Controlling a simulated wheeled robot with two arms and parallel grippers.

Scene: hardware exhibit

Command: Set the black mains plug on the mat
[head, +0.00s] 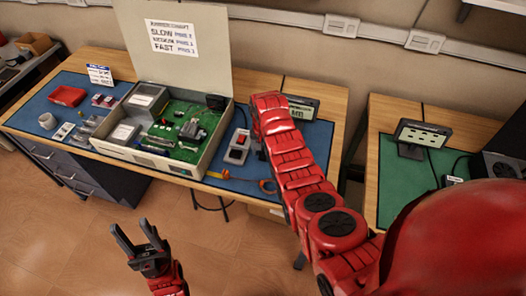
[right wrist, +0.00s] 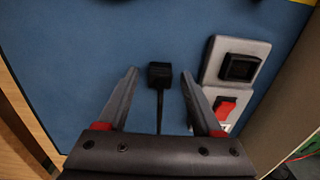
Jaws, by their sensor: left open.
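A small black block with a dark cable, apparently the black mains plug (right wrist: 159,75), is over the blue mat (right wrist: 85,45) in the right wrist view. My right gripper (right wrist: 159,82) is open, with one finger on each side of the plug and a gap at both sides. The depth between plug and fingers is hard to tell. In the head view my red right arm hides the plug and the right gripper. The blue mat (head: 316,148) shows beside that arm. A green mat (head: 398,184) lies on the right table. My left gripper (head: 131,228) is open and empty above the floor.
A black switch (right wrist: 241,67) and a red switch (right wrist: 225,107) on pale plates sit close right of the right gripper. An open case with a circuit board (head: 180,135) stands left of them. A small display (head: 300,108) stands behind my right arm.

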